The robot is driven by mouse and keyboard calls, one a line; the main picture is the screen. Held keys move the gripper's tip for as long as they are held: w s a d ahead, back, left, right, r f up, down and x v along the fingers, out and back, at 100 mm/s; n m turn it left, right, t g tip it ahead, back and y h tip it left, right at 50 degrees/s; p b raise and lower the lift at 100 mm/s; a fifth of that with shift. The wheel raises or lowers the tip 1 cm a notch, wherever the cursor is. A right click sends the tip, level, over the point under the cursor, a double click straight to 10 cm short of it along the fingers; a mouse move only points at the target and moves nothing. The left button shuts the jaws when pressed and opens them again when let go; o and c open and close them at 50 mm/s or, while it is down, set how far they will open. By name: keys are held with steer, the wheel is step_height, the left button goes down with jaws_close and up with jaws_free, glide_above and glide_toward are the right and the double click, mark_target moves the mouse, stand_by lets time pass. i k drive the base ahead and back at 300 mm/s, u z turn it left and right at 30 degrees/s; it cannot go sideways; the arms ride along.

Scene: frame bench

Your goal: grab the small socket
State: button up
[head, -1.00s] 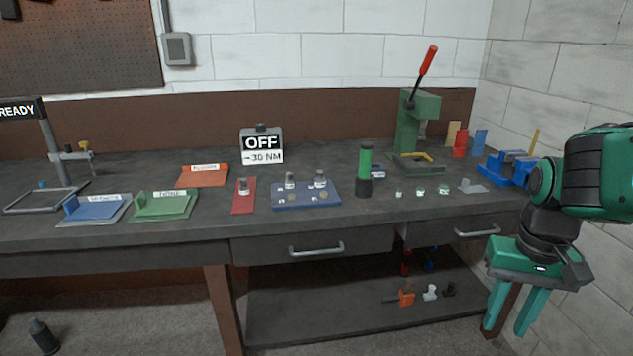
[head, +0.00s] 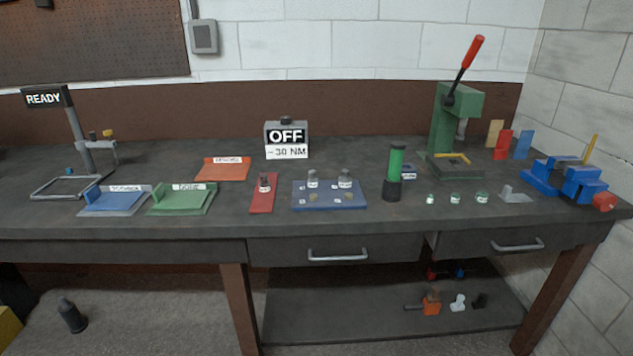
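A blue socket tray (head: 329,204) lies on the bench near its middle. Two grey metal sockets stand upright on its back row: the left socket (head: 313,178) looks a little smaller than the right socket (head: 345,178). Small light and tan marks show along the tray's front. Another dark grey socket (head: 264,184) stands on the red mat (head: 262,204) just left of the tray. Any size labels are too small to read. My gripper is out of view.
A green cylinder tool (head: 395,172) stands right of the tray, with several small jars (head: 455,198) beyond it. Behind are the OFF display box (head: 286,138) and green press (head: 455,120). Green (head: 180,203) and blue (head: 113,205) trays lie left. A blue vise (head: 582,185) sits right.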

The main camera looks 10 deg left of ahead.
mark_target(313, 181)
steer(key=i, duration=1.05)
